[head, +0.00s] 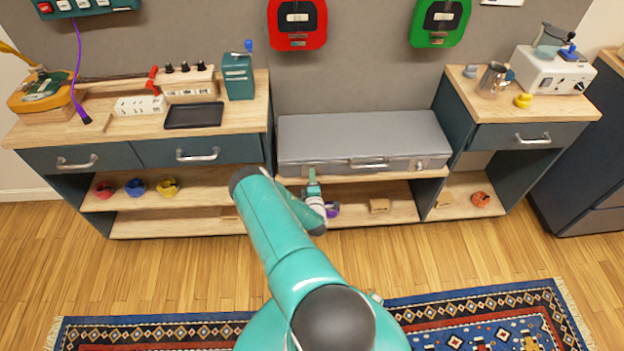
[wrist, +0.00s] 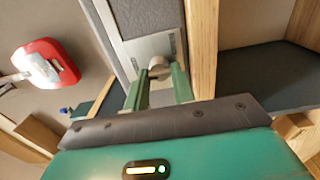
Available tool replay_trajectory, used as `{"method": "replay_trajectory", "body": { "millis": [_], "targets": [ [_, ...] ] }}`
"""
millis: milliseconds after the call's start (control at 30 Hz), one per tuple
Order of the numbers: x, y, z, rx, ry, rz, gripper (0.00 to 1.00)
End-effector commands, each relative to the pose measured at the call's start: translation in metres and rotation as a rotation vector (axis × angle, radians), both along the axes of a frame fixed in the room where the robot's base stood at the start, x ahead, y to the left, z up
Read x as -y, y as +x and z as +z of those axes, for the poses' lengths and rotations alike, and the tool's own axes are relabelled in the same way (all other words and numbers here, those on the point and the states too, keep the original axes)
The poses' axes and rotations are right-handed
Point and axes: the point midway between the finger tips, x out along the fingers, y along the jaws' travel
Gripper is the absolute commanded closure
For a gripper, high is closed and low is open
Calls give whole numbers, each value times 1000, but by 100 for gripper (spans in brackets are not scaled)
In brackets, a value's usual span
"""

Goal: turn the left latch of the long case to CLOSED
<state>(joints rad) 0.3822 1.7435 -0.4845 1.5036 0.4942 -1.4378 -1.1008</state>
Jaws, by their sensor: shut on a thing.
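The long grey case (head: 365,132) lies closed on the middle shelf bay, with a handle (head: 368,163) on its front. My gripper (head: 313,182) is at the case's left front end in the head view. In the wrist view, the two green fingers of my gripper (wrist: 160,78) are shut on the round metal knob of the left latch (wrist: 158,64). The knob sits on a silver plate (wrist: 149,46) with small dark markings that I cannot read. In the head view my arm and gripper hide the left latch. The right latch (head: 419,164) shows at the other end.
A wooden shelf edge (wrist: 203,45) runs close beside my gripper in the wrist view. Drawer cabinets stand on both sides of the case. A patterned rug (head: 480,315) lies in front.

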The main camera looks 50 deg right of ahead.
Motion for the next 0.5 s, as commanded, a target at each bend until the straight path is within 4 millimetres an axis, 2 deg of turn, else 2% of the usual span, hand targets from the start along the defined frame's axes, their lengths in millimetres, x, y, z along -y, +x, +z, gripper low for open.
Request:
{"method": "replay_trajectory", "body": {
  "millis": [433,467,500],
  "targets": [
    [1,-3,0,-10,-9,-5,98],
    [1,-3,0,-10,-9,-5,69],
    [1,-3,0,-10,-9,-4,61]
  ]
}}
